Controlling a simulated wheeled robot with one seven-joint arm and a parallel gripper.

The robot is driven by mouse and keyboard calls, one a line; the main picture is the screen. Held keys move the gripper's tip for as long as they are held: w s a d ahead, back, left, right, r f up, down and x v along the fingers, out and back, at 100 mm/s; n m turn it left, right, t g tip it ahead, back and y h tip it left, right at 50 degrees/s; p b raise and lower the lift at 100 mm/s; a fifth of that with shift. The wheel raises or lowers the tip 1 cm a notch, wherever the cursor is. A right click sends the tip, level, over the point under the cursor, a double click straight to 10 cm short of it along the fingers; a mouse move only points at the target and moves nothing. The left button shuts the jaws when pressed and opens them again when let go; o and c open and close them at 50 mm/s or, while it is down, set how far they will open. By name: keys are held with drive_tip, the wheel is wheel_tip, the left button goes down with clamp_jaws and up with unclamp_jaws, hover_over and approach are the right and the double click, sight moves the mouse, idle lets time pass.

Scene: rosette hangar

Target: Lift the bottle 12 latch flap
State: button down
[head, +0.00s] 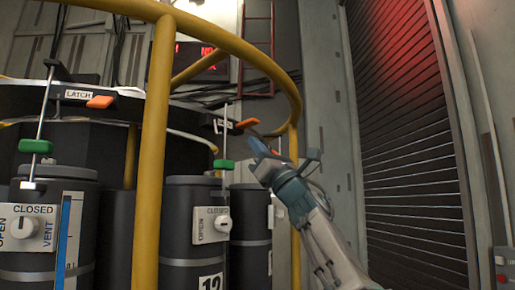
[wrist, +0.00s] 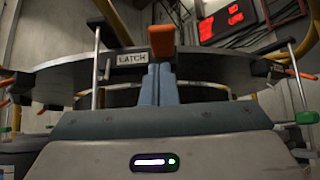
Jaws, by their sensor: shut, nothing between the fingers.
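Bottle 12 (head: 198,235) is a dark grey cylinder with a "12" label, standing in the rack in the head view. Above it, an orange latch flap (head: 246,124) sticks out from the dark ring, beside a small label plate. In the wrist view the orange flap (wrist: 160,42) sits right of a "LATCH" plate (wrist: 131,58). My gripper (head: 258,147) is shut and empty, its blue fingers together just below the flap. In the wrist view the fingertips (wrist: 159,68) are directly under the flap; I cannot tell whether they touch it.
A yellow rail (head: 153,150) curves around the rack. Another orange flap (head: 100,102) and a green-clipped rod (head: 36,146) are at left. A second rod with a green clip (head: 224,164) stands near bottle 12. A roller shutter (head: 410,150) is at right.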

drive_tip(key=s+d+f+b, duration=0.3)
drive_tip(key=s+d+b, duration=0.2)
drive_tip(key=d, duration=0.3)
drive_tip(key=shift+s+b, duration=0.4)
drive_tip(key=shift+s, duration=0.1)
drive_tip(key=shift+w+d+f, duration=0.1)
